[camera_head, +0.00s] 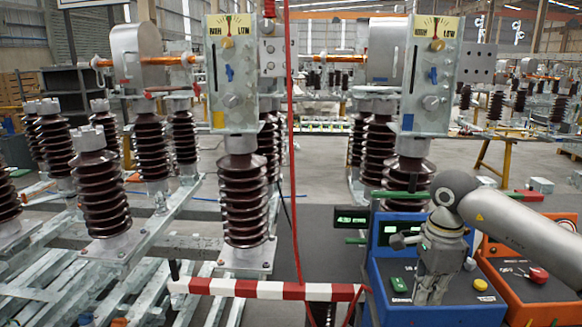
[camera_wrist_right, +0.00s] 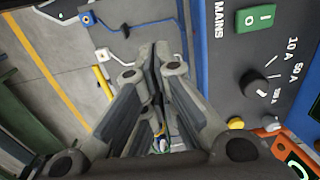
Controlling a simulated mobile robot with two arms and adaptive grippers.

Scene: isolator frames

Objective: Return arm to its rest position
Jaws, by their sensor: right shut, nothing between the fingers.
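My right arm (camera_head: 525,232) comes in from the right of the head view, over the blue and orange boxes. Its gripper (camera_head: 426,293) points down in front of the blue test box's (camera_head: 388,312) panel. In the right wrist view the two fingers of the gripper (camera_wrist_right: 155,58) meet at their tips, with nothing between them. That view shows the dark panel (camera_wrist_right: 228,72) with a green switch (camera_wrist_right: 260,18) and a black knob (camera_wrist_right: 254,84) to the right of the fingers. I cannot tell whether the gripper touches the panel. My left gripper is not in view.
An orange box (camera_head: 552,312) stands right of the blue one. A red-and-white bar (camera_head: 268,289) and a hanging red cable (camera_head: 292,150) are to the left. Brown insulators (camera_head: 243,200) on metal frames fill the left and middle. Grey floor (camera_wrist_right: 50,50) shows left of the fingers.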

